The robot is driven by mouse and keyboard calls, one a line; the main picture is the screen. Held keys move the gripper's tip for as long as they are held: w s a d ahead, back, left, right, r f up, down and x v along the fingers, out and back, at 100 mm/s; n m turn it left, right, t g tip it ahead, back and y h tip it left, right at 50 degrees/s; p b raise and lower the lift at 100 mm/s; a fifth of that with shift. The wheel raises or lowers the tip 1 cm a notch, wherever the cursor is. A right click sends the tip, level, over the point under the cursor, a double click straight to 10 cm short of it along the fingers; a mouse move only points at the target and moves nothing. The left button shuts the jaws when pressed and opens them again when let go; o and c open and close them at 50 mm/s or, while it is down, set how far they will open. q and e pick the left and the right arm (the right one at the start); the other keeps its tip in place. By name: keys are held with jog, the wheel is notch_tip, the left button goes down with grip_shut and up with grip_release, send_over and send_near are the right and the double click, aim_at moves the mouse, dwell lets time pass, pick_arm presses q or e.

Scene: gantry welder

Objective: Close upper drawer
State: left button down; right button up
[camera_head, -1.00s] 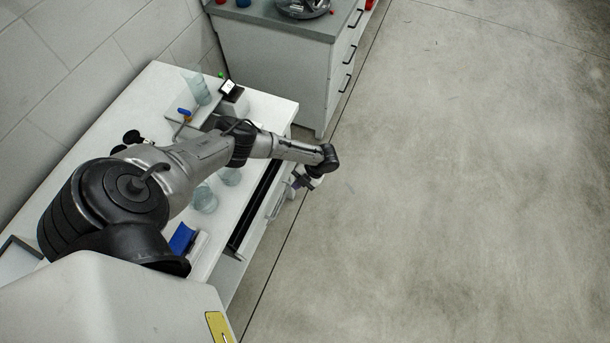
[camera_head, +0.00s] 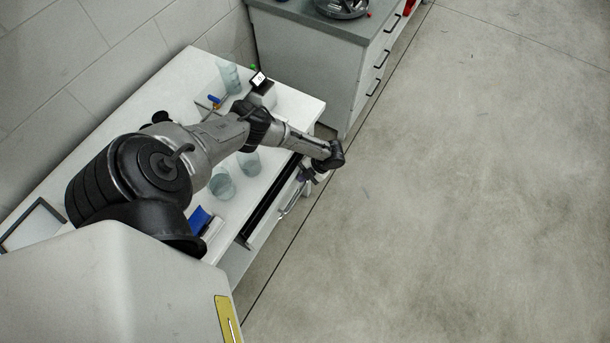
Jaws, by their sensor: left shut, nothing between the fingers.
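The upper drawer (camera_head: 287,205) is in the front of the white bench (camera_head: 175,80). It stands partly open, with a dark gap showing along its top and a grey handle on its front. My left arm reaches across the bench from the left. My left gripper (camera_head: 306,176) is small in the view, at the far end of the drawer front near the handle. It is shut and empty; whether it touches the drawer I cannot tell. My right gripper is not in view.
On the bench stand clear beakers (camera_head: 222,184), a blue item (camera_head: 199,219) and a small device with a screen (camera_head: 259,80). A grey-topped cabinet (camera_head: 305,60) with black handles stands beyond the bench. The concrete floor (camera_head: 480,180) on the right is clear.

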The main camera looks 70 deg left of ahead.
pick_arm(q)
jog(key=shift+s+a, duration=0.75)
jog(key=shift+a, duration=0.1)
jog(key=shift+w+d, duration=0.15)
jog(key=w+d, duration=0.2)
jog(key=d, duration=0.1)
jog(key=shift+w+b, duration=0.2)
jog(key=shift+b, duration=0.1)
jog(key=v, duration=1)
jog(key=shift+p, duration=0.3)
jog(key=shift+r, duration=0.1)
